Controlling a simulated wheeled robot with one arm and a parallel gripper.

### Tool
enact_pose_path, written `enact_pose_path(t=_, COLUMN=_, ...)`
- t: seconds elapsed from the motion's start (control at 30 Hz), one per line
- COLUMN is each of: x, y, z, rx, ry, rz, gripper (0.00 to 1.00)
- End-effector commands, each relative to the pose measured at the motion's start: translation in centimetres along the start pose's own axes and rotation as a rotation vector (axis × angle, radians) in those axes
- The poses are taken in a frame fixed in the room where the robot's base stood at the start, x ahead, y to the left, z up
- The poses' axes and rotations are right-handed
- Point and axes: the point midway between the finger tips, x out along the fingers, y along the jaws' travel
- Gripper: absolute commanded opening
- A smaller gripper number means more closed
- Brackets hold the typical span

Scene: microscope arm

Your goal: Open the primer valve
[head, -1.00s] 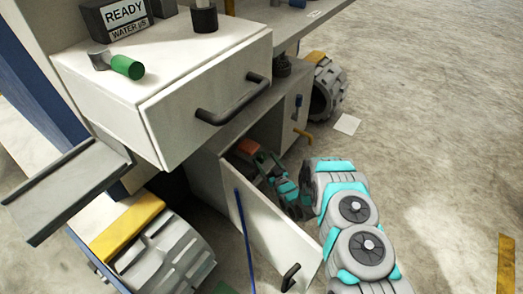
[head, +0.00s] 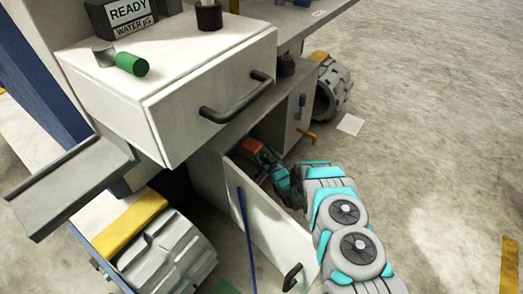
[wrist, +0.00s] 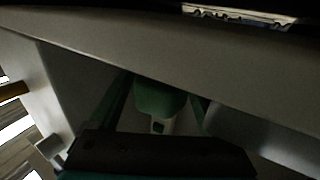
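My arm reaches into the open lower cabinet (head: 210,176) in the head view, behind its swung-out door (head: 268,232). My gripper (wrist: 158,92) is inside and mostly hidden there. In the dark wrist view, its two fingers stand apart on either side of a green rounded part (wrist: 158,98) with a pale grey piece below it. I cannot tell whether this is the primer valve or whether the fingers touch it. An orange-red part (head: 251,146) shows inside the cabinet near my arm's end. A green-handled fitting (head: 131,64) lies on the drawer unit above.
The drawer unit with a black handle (head: 238,98) overhangs the cabinet opening. A pale panel crosses the wrist view close above my gripper. A thin blue rod (head: 246,238) stands before the door. Treaded wheels flank the cabinet; open floor lies at right.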

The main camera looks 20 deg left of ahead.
Motion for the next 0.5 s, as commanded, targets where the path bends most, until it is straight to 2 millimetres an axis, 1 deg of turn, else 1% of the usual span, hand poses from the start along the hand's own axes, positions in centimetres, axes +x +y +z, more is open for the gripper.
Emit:
enact_pose_path(t=0.03, x=0.00, y=0.01, z=0.00, rx=0.000, ry=0.000, rz=0.000, gripper=0.74)
enact_pose_path(t=0.07, x=0.00, y=0.01, z=-0.01, rx=0.000, ry=0.000, rz=0.000, gripper=0.70)
enact_pose_path(t=0.5, x=0.00, y=0.00, z=-0.03, rx=0.000, ry=0.001, rz=0.000, gripper=0.21)
